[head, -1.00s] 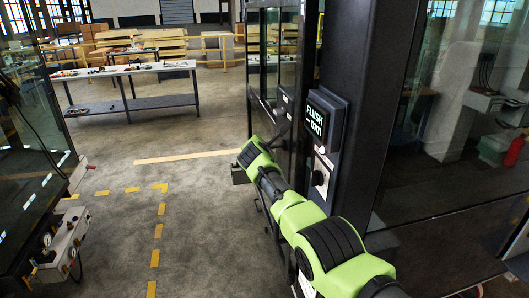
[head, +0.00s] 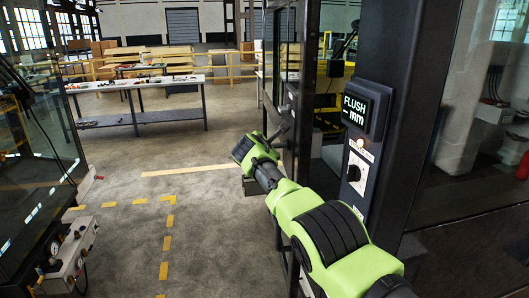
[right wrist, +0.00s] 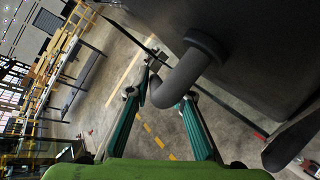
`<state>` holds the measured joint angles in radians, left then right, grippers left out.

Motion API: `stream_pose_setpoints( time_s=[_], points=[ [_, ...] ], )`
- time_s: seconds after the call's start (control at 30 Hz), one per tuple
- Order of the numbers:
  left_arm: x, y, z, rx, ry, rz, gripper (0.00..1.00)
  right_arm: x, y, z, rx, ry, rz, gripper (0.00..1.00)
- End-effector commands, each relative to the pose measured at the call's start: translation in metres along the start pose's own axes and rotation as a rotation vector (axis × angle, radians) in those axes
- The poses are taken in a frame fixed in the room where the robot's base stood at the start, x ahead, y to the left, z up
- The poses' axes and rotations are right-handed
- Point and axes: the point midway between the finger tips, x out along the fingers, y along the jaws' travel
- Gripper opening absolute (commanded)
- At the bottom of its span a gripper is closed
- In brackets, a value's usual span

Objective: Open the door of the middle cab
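The cab door (head: 307,100), a dark frame with glass, stands ajar left of a dark post (head: 385,90). The cab interior shows through the gap. In the right wrist view the dark grey bent door handle (right wrist: 180,82) passes between the teal fingers of my right gripper (right wrist: 166,98). The fingers lean in against both sides of the handle and look shut on it. In the head view my green right arm (head: 300,205) reaches to the door; its fingertips are hard to make out there. My left gripper is in no view.
The post carries a display (head: 368,110) reading "FLUSH -- mm" and a knob panel (head: 356,175), close beside my right arm. Another glass-sided unit (head: 30,150) stands at the left. A workbench (head: 140,85) is farther back. The floor between is clear.

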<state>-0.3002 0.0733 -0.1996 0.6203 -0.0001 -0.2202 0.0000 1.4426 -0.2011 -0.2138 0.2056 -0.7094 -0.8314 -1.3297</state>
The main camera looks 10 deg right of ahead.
Motion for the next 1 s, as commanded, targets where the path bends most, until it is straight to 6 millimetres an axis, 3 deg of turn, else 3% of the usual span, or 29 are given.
stream_pose_setpoints(
  time_s=[0.17, 0.4, 0.57, 1.0],
  points=[
    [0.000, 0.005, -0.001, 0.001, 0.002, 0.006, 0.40, 0.000, -0.001, -0.004, -0.001, 0.006, 0.000, 0.29],
    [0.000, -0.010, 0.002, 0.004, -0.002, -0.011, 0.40, -0.001, 0.002, -0.004, 0.000, 0.006, 0.005, 0.29],
    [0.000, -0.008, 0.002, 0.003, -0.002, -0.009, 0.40, -0.003, 0.003, -0.005, 0.001, 0.006, 0.008, 0.29],
    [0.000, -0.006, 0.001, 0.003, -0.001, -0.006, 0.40, -0.024, 0.005, -0.006, 0.000, 0.005, 0.009, 0.29]
  ],
)
